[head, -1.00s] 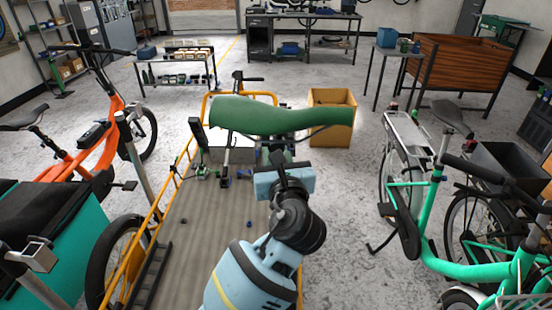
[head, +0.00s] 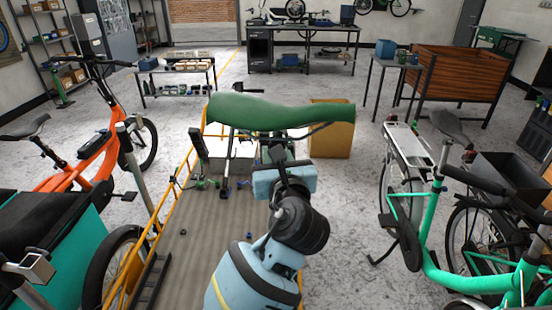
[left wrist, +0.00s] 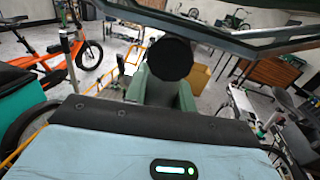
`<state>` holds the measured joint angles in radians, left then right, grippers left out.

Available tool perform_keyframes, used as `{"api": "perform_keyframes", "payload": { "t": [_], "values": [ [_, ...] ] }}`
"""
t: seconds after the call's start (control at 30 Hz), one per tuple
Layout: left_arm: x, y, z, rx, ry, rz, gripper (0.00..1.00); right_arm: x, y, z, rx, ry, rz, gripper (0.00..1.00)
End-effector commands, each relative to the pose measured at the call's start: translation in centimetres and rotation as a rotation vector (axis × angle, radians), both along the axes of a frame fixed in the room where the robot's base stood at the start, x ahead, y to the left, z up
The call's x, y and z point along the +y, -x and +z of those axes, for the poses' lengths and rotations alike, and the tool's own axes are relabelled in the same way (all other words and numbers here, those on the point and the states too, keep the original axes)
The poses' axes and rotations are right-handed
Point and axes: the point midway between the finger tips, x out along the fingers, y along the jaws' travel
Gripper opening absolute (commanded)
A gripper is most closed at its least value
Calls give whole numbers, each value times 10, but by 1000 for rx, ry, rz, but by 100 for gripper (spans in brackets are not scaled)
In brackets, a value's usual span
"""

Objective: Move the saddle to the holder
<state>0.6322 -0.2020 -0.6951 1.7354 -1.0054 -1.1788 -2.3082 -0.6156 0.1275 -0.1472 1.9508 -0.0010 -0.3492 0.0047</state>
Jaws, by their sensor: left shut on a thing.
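A green saddle (head: 270,110) with dark rails is held level in the middle of the head view, above a yellow-framed cargo bike. My left gripper (head: 281,160) is shut under it, on its rails. In the left wrist view my left gripper's greenish fingers (left wrist: 184,100) point away, with a round black part between them, and the dark rails (left wrist: 245,38) cross the top. The exact grip is partly hidden. My right gripper is not in view.
The yellow cargo bike's bed (head: 195,260) lies below the saddle, with small parts on it. An orange bike (head: 95,155) stands left and a green bike (head: 440,230) right. A yellow box (head: 335,135) is behind. Grey floor is open between them and the far bench.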

Motion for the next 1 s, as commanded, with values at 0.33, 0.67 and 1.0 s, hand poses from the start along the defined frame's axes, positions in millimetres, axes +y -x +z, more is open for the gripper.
{"api": "perform_keyframes", "payload": {
  "t": [0.33,0.67,1.0],
  "values": [
    [0,0,14,-6,2,0,0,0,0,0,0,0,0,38],
    [0,1,25,-7,1,-1,0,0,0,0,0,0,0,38],
    [-1,1,37,-6,5,-2,0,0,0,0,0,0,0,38]
  ]
}}
